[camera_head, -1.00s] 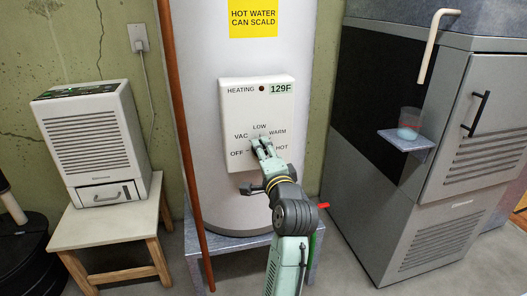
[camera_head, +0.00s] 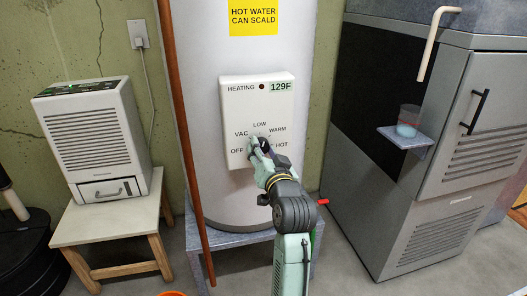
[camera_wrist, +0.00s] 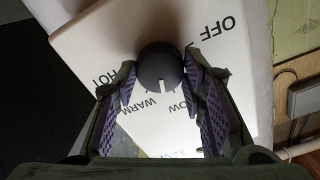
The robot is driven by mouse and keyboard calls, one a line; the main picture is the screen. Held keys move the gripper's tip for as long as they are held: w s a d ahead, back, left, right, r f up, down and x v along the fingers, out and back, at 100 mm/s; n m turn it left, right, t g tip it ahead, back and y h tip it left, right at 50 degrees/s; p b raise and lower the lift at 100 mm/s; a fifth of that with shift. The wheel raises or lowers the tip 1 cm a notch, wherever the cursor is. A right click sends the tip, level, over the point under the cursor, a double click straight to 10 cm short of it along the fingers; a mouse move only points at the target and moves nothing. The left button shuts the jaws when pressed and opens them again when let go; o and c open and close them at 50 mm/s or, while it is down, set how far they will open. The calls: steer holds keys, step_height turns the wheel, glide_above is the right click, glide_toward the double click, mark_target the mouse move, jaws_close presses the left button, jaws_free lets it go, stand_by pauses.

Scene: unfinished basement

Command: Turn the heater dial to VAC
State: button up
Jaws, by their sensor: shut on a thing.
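The heater's white control panel (camera_head: 237,95) is on the tank front, with a lit 129F readout and the labels OFF, VAC, LOW, WARM and HOT. The round black dial (camera_wrist: 160,66) is at the panel's middle; in the head view my gripper largely hides it. In the wrist view its white pointer mark points between WARM and LOW. The VAC label (camera_head: 241,134) shows in the head view, but is hidden in the wrist view. My gripper (camera_head: 260,146) is shut on the dial, with one finger on each side, as the wrist view (camera_wrist: 158,80) shows.
A copper-coloured pipe (camera_head: 180,130) runs down left of the tank. A dehumidifier (camera_head: 95,140) stands on a stool (camera_head: 110,232) at left. A large grey machine (camera_head: 420,240) with a cup (camera_head: 409,120) on its small shelf stands at right.

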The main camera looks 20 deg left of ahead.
steer(key=n+b, duration=0.1)
steer(key=n, duration=0.5)
steer(key=shift+f+n, duration=0.1)
steer(key=shift+n, duration=0.2)
steer(key=n+b, duration=0.2)
steer(key=n, duration=0.2)
steer(key=shift+n+b, duration=0.35)
steer(key=shift+n, duration=0.85)
steer(key=o, duration=1.2)
steer(key=shift+c, duration=0.2)
